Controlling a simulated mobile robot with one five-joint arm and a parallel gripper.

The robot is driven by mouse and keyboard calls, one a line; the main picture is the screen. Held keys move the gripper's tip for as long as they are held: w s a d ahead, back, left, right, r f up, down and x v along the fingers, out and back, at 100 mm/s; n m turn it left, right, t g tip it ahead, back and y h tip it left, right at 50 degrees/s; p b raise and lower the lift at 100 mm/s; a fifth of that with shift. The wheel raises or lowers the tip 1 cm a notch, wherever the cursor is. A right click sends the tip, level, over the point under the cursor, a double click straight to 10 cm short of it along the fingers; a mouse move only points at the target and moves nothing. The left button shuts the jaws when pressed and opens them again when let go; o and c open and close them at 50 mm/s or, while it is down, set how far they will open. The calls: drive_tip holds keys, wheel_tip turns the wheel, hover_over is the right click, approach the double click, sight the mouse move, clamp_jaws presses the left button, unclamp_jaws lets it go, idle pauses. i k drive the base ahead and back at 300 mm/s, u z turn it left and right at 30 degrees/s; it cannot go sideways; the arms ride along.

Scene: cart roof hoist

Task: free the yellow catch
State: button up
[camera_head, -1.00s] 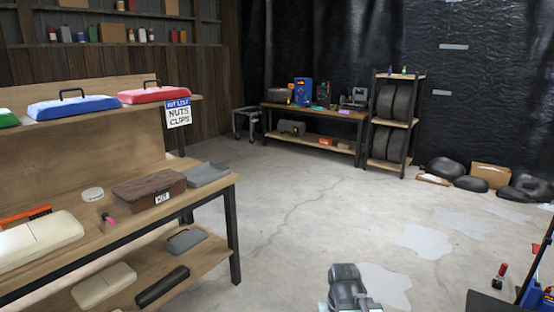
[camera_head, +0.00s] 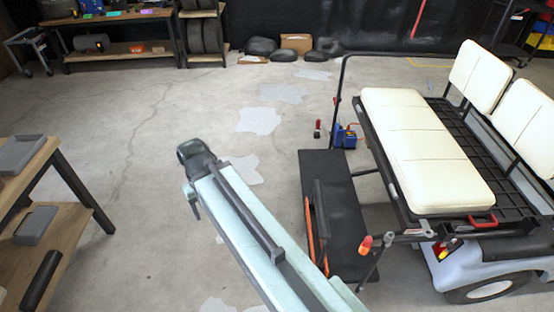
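The white golf cart (camera_head: 455,272) stands at the right, with its cream seat pad (camera_head: 412,150) on a black rear frame. A small yellow part (camera_head: 440,250), partly red, sits at the cart's near corner below the seat frame. It may be the yellow catch, but it is too small to tell its shape or position. A red handle (camera_head: 482,220) is just above and right of it. An orange-red knob (camera_head: 366,243) stands on the frame's near left end. My pale arm reaches from the bottom middle up and left, apart from the cart.
A black platform (camera_head: 345,190) with an orange-edged bar juts from the cart's rear. A blue box (camera_head: 346,137) and a small red item (camera_head: 317,129) are on the floor behind. A wooden bench (camera_head: 45,160) is at the left. Open concrete lies between bench and cart.

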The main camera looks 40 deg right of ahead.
sight(450, 246)
drive_tip(key=u, duration=1.3)
drive_tip(key=k, duration=2.55)
drive_tip(key=z, duration=1.95)
drive_tip(key=i, duration=0.5)
drive_tip(key=z, duration=0.05)
